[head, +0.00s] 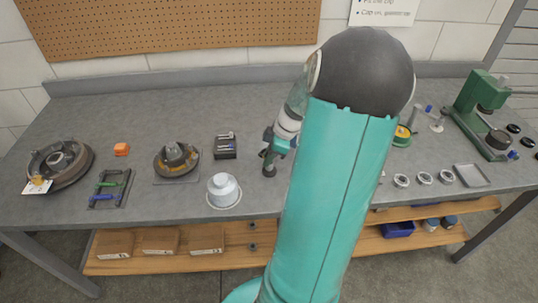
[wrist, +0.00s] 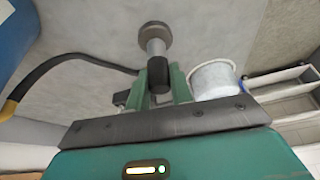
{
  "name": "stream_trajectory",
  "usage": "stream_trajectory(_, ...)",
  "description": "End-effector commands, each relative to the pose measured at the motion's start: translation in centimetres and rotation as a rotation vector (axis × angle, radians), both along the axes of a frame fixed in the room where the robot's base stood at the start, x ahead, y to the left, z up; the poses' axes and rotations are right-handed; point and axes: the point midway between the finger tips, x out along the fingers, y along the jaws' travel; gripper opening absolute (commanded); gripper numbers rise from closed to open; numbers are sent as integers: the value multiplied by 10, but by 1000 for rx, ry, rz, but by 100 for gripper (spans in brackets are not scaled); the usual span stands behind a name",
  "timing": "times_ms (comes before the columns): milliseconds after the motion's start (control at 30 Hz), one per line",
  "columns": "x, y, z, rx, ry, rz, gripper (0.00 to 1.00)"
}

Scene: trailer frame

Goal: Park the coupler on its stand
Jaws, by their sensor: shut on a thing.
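My gripper (wrist: 158,80) is shut on a dark cylindrical grip, which I take to be the coupler (wrist: 154,45). The coupler has a light metal neck and a round dark grey end pointing away from the gripper. In the head view my gripper (head: 278,145) is over the middle of the bench, partly hidden by my teal arm. The coupler's dark end (head: 269,171) shows below it, close to the bench top; I cannot tell whether it touches. I cannot tell for certain which thing is its stand; my arm hides part of the bench.
A white lidded pot (head: 223,190) stands left of the gripper, near the front edge. A flanged part (head: 177,160) and a small dark rack (head: 225,147) are further left. A green press (head: 482,115), rings and a grey tray (head: 471,175) are right. The back of the bench is clear.

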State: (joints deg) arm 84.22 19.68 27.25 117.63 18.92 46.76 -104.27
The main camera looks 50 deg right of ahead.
Motion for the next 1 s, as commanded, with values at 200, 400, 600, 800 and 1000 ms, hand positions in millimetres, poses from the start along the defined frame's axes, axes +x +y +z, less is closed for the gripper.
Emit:
stream_trajectory(200,0,0,-2,0,0,1,0)
stream_trajectory(400,0,0,-2,0,0,0,0)
stream_trajectory(600,0,0,-3,0,0,0,0)
stream_trajectory(800,0,0,-4,0,0,0,0)
stream_trajectory(1000,0,0,-4,0,0,0,28)
